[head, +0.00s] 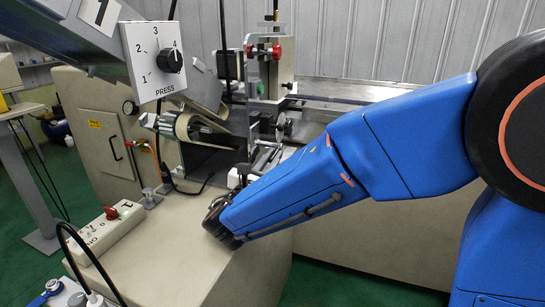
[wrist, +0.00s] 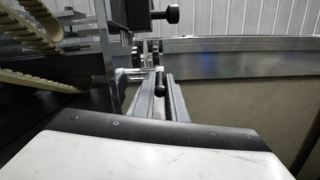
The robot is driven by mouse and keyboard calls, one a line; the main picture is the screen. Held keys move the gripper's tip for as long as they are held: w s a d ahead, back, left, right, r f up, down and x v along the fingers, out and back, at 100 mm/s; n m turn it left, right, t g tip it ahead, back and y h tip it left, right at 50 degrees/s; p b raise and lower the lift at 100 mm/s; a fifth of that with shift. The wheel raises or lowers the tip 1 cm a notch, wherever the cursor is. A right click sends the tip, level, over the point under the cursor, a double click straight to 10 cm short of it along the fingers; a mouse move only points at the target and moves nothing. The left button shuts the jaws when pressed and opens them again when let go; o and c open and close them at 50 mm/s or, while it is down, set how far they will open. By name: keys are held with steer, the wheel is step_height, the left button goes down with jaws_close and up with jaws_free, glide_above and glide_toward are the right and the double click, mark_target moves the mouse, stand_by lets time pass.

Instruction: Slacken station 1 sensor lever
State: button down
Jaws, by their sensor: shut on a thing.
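My gripper (wrist: 160,76) reaches forward from its white and black housing at the bottom of the wrist view. Its two grey fingers close in on a small black-handled lever (wrist: 161,87), which I take to be the station 1 sensor lever. In the head view my gripper (head: 268,156) is partly hidden behind my blue arm, at the machine's metal fittings. The lever cannot be made out there. The exact contact and the lever's angle are hard to tell.
A belt loop on a roller (head: 190,128) is left of my gripper. A PRESS dial panel (head: 155,60) hangs above. A black knob (wrist: 165,15) sits above the lever in the wrist view. A control box with a red button (head: 110,213) stands on the beige bench (head: 180,260).

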stand_by(0.3)
steer(key=c, duration=2.1)
jaws_free()
steer(key=shift+f, duration=0.1)
steer(key=shift+v, duration=6)
steer(key=shift+f, duration=0.2)
